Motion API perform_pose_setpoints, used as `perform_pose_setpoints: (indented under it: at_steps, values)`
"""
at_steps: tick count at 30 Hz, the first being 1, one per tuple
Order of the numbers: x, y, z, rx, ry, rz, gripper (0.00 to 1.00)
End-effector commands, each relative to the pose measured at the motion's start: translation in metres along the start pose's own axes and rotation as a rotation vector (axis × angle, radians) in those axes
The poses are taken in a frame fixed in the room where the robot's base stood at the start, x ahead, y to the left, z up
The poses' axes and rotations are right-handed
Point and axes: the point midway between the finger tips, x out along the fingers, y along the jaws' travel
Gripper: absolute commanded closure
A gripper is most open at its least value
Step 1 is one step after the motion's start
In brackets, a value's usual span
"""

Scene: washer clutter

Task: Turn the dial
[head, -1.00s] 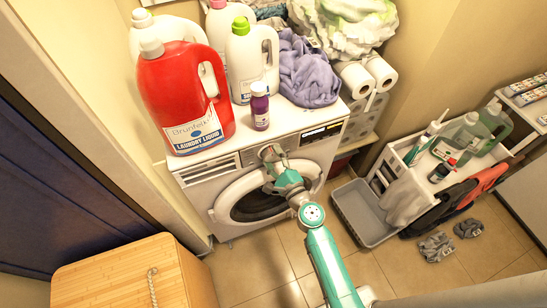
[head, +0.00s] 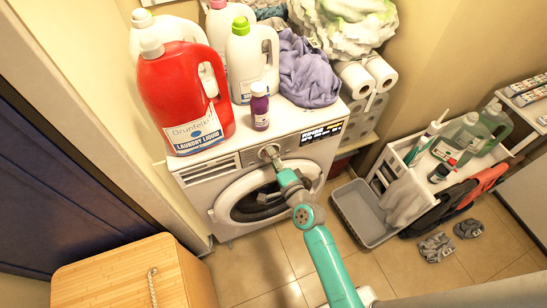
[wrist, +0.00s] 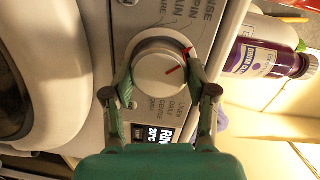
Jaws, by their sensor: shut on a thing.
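The dial (wrist: 160,68) is a round pale knob with a red mark, on the washer's control panel. Printed program names ring it in the wrist view. My gripper (wrist: 160,88) is shut on the dial, one finger on each side of it. In the head view the dial (head: 268,152) shows just beyond my gripper (head: 276,163), which partly covers it. The white washing machine (head: 192,176) has a lit display (head: 322,134) right of the dial, showing white text; part of it also shows in the wrist view (wrist: 160,133).
A red detergent jug (head: 180,100), white bottles (head: 250,65), a small purple bottle (head: 260,106) and a purple cloth (head: 308,75) crowd the washer top. The purple bottle stands close behind the dial. A grey basket (head: 358,213) and white cart (head: 425,185) stand right.

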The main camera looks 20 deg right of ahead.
Motion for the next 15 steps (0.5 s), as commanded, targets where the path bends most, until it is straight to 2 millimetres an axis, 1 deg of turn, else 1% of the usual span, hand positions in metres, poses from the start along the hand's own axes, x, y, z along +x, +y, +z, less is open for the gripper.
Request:
perform_pose_setpoints:
  at_steps: [6, 15]
  values:
    - [0.0002, -0.0011, 0.0010, -0.195, 0.010, 0.015, 0.78]
    - [0.0003, -0.0009, 0.0013, -0.395, 0.021, 0.033, 0.78]
